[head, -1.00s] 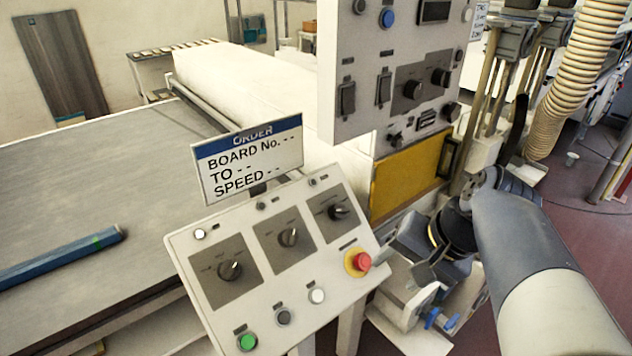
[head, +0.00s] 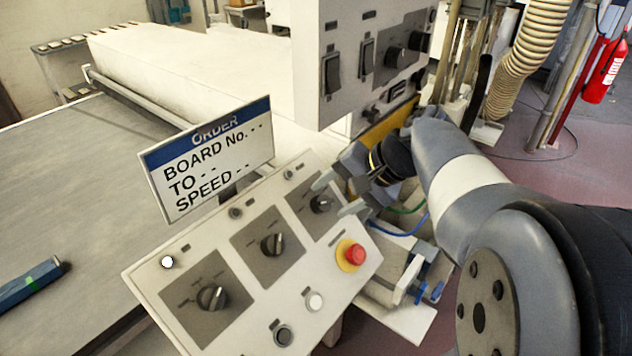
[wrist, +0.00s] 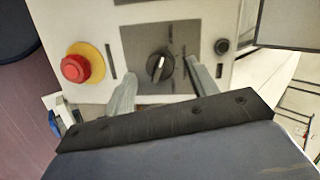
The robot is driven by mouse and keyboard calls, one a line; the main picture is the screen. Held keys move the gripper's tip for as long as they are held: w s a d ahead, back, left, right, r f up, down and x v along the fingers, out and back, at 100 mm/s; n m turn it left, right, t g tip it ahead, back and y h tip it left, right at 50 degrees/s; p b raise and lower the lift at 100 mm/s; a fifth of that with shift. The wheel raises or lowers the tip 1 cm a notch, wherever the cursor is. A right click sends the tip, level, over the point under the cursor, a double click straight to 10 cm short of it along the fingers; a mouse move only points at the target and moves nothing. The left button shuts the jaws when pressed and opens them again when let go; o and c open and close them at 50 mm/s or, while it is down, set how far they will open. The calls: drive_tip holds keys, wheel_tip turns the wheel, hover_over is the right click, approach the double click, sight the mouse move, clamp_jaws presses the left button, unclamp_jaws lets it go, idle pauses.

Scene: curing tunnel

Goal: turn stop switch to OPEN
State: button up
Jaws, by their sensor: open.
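The sloped control panel (head: 245,293) carries three black rotary switches on dark plates. My gripper (head: 337,196) is open at the rightmost switch (head: 320,203), above its plate. In the wrist view this switch (wrist: 160,67) sits between and a little beyond my two fingertips (wrist: 163,88), one finger on each side. I cannot tell whether either finger touches it. Its light pointer mark runs nearly up and down in that view. The labels around it are too small to read.
A red emergency button on a yellow ring (head: 351,254) is close to my gripper, and it also shows in the wrist view (wrist: 76,68). The ORDER sign (head: 208,160) stands behind the panel. A grey upright cabinet (head: 340,80) rises beyond it.

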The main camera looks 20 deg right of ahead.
drive_tip(key=shift+x, duration=1.3)
drive_tip(key=shift+c, duration=0.4)
drive_tip(key=c, duration=0.9)
